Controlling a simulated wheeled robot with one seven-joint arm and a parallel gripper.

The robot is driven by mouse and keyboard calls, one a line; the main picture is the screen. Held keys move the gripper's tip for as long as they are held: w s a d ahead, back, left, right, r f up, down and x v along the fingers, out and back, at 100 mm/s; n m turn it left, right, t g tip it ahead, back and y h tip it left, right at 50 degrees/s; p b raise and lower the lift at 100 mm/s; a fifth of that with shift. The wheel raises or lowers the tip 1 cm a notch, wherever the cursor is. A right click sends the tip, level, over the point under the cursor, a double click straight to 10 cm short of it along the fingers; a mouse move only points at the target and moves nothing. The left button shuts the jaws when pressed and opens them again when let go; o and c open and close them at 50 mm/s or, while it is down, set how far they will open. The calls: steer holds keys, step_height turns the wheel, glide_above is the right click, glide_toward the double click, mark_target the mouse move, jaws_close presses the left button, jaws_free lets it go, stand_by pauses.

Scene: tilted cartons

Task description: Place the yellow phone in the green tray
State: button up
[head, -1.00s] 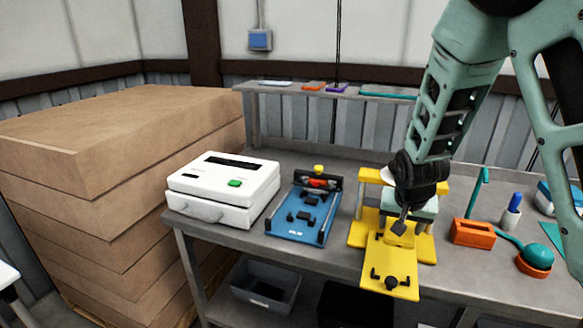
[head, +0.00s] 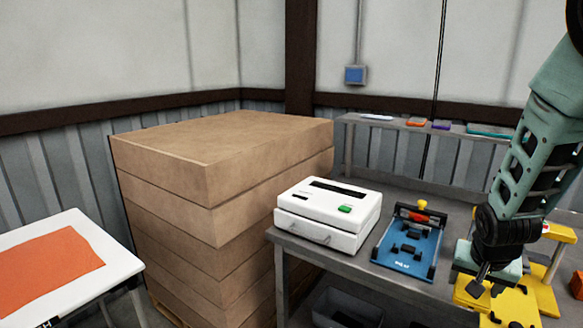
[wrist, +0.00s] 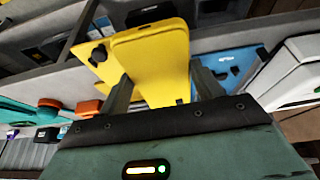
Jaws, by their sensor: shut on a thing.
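My gripper (head: 487,277) hangs low over a yellow fixture (head: 512,303) at the lower right of the head view. The wrist view shows the yellow phone (wrist: 150,62) between the two fingers of my gripper (wrist: 163,88), which are shut on it. Part of the yellow fixture (wrist: 97,55) shows behind the phone there. In the head view the phone is hard to tell from the fixture of the same colour. I cannot make out a green tray for sure; a flat teal item (head: 490,130) lies on the back shelf.
A white machine (head: 328,215) and a blue fixture (head: 408,248) stand on the grey bench left of my gripper. Stacked cartons (head: 220,180) rise beyond the bench's left end. A white table (head: 120,262) with an orange sheet (head: 45,270) is at far left.

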steer(key=shift+d+f, duration=0.4)
steer(key=shift+a+f+n, duration=0.2)
steer(key=shift+f+n, duration=0.2)
steer(key=shift+f, duration=0.2)
steer(key=s+a+f+n+y, duration=0.1)
steer(key=s+a+f+n, duration=0.1)
steer(key=f, duration=0.4)
steer(key=s+a+f+n+y, duration=0.1)
steer(key=a+f+n, duration=0.2)
steer(key=f, duration=0.4)
steer(key=shift+s+a+f+n+t+y, duration=0.15)
steer(key=shift+s+a+n+t+y, duration=0.2)
steer(key=shift+a, duration=0.4)
